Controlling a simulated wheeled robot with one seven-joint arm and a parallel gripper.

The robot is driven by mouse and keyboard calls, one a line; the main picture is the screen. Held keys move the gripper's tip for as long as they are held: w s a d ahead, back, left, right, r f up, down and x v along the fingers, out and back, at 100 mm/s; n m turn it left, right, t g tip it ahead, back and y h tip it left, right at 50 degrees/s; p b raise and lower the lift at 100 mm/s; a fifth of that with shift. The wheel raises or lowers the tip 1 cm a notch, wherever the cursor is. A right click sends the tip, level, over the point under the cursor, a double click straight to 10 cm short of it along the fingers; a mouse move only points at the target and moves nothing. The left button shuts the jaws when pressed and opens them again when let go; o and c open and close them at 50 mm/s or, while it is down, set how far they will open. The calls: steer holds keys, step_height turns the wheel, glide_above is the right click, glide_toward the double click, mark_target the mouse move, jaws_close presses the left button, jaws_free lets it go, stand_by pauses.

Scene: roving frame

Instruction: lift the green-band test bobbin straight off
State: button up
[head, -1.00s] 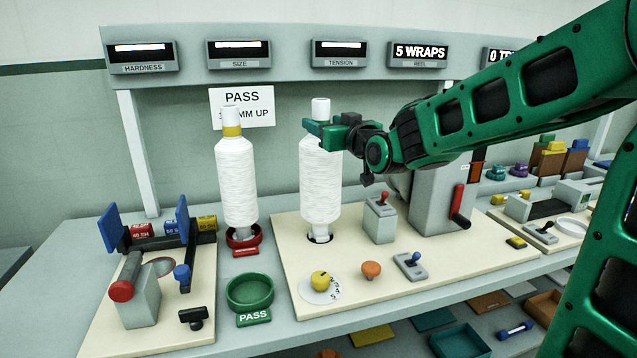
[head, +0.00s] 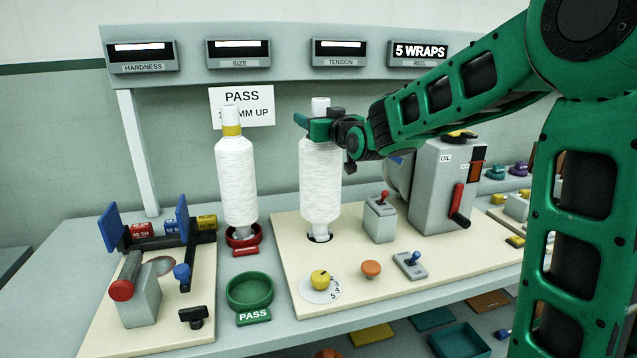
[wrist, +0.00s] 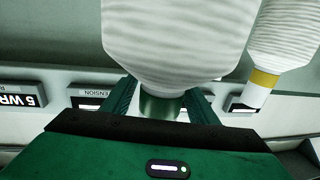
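The green-band bobbin is a tall white thread-wound bobbin (head: 320,185) standing upright over a dark hole in the cream board. My gripper (head: 318,127) is around its neck from the right, hiding the band in the head view; the white tip shows above. In the wrist view the green band (wrist: 160,106) lies between my two fingers (wrist: 160,100). I cannot tell whether the fingers touch it. A second white bobbin (head: 237,180) with a yellow band (head: 232,130) stands in a red ring (head: 243,237) to the left.
A green dish (head: 250,291) with a PASS label sits in front, between the boards. A grey lever box (head: 380,220) and a grey machine with a red crank (head: 460,205) stand to the right. A PASS sign (head: 262,104) is behind. The space above the bobbins is below a display rail (head: 285,68).

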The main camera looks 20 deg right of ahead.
jaws_close()
steer(key=shift+r, duration=0.1)
steer(key=shift+r, duration=0.1)
